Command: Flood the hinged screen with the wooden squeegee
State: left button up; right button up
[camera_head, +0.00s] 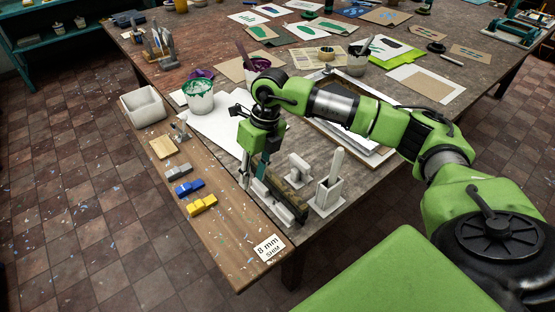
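The wooden squeegee appears to be the dark wooden bar (284,194) leaning in a pale holder at the table's front edge. My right gripper (246,184) points down just left of it, over the holder's left end. The fingers are small and partly hidden, so I cannot tell whether they are open, shut or touching the bar. The hinged screen appears to be the pale-framed flat panel (376,157) behind my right arm. The arm covers much of it, and its hinges cannot be made out. My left gripper is out of view.
A white bucket with green paint (199,101) stands behind the gripper. A pale holder with an upright handle (330,183) stands right of the bar. Blue (189,187) and yellow (202,205) blocks and an 8 mm shim card (269,248) lie on the front board.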

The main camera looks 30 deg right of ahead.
aim_at(277, 180)
jog(key=d, duration=0.2)
jog(key=d+r+h, duration=0.1)
jog(key=d, duration=0.2)
jog(key=d+m+h, duration=0.1)
jog(key=d, duration=0.1)
jog(key=shift+s+d+r, duration=0.15)
jog(key=shift+d, duration=0.1)
notch_tip(277, 180, down, 8)
jog(key=b, duration=0.5)
jog(key=shift+c, duration=0.5)
grip_shut()
jog(key=c, duration=0.5)
grip_release()
jog(key=shift+r, duration=0.1)
jog(key=shift+c, duration=0.2)
grip_shut()
jog(key=shift+r+p, duration=1.8)
jog(key=shift+r, duration=0.75)
jog(key=shift+o, duration=1)
grip_release()
grip_shut()
jog(key=shift+r, duration=0.5)
